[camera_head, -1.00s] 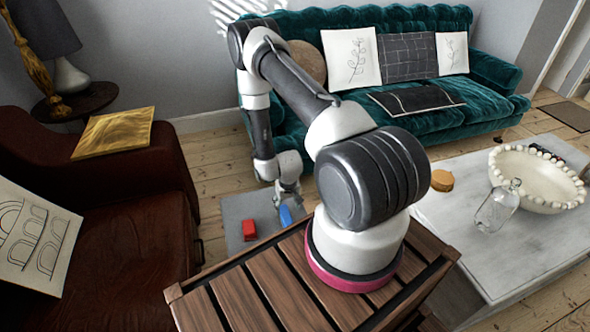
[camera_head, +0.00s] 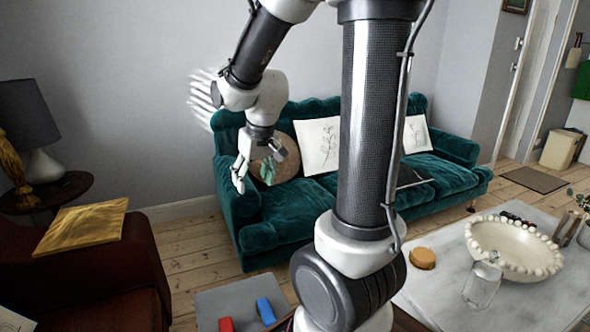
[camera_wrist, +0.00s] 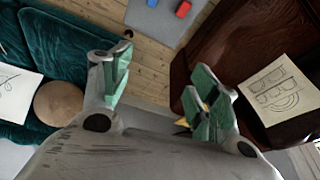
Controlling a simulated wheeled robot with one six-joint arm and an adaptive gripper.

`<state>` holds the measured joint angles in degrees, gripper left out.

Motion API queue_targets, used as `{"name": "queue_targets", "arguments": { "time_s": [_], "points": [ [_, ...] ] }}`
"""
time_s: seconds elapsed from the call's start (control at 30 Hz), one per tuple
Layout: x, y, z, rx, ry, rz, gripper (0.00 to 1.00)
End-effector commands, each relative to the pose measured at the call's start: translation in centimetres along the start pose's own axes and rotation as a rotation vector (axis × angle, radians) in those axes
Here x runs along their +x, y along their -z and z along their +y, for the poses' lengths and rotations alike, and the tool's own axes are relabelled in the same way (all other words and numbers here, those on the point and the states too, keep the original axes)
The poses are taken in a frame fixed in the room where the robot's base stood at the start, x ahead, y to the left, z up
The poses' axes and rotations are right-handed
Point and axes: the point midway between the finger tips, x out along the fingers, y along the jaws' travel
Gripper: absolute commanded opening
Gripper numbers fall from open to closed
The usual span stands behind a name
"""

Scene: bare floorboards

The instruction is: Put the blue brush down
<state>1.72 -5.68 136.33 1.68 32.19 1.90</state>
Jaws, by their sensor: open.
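The blue brush (camera_head: 266,311) lies on a grey surface (camera_head: 240,298) low in the head view, and it also shows at the top of the wrist view (camera_wrist: 152,3). My gripper (camera_head: 258,180) is raised high in front of the sofa, well away from the brush. Its green-padded fingers (camera_wrist: 160,100) are spread apart in the wrist view with nothing between them.
A red block (camera_head: 226,324) lies left of the brush on the same grey surface. A teal sofa (camera_head: 285,225) stands behind. A brown leather armchair (camera_head: 100,285) is at left. A marble table (camera_head: 440,275) at right holds a bowl (camera_head: 515,262) and a glass bottle (camera_head: 482,285).

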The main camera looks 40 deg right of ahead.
Motion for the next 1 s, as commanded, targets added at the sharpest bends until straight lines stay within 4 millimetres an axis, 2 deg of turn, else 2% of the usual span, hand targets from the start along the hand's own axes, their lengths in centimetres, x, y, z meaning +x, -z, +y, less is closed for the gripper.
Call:
{"name": "queue_targets", "arguments": {
  "time_s": [0.03, 0.1, 0.2, 0.33, 0.4, 0.53, 1.0],
  "points": [
    [-2.8, -1.3, -0.1, -0.012, 0.002, 0.023, 0.61],
    [-5.9, -3.7, -0.2, -0.029, 0.003, 0.036, 0.61],
    [-9.4, -7.3, -0.1, -0.05, 0.003, 0.052, 0.61],
    [-12.1, -11.2, 0.1, -0.069, 0.0, 0.067, 0.61],
    [-12.8, -12.7, 0.2, -0.076, -0.001, 0.071, 0.61],
    [-13.5, -14.1, 0.3, -0.083, -0.002, 0.075, 0.61],
    [-13.5, -14.3, 0.4, -0.084, -0.002, 0.074, 0.61]
  ]
}}
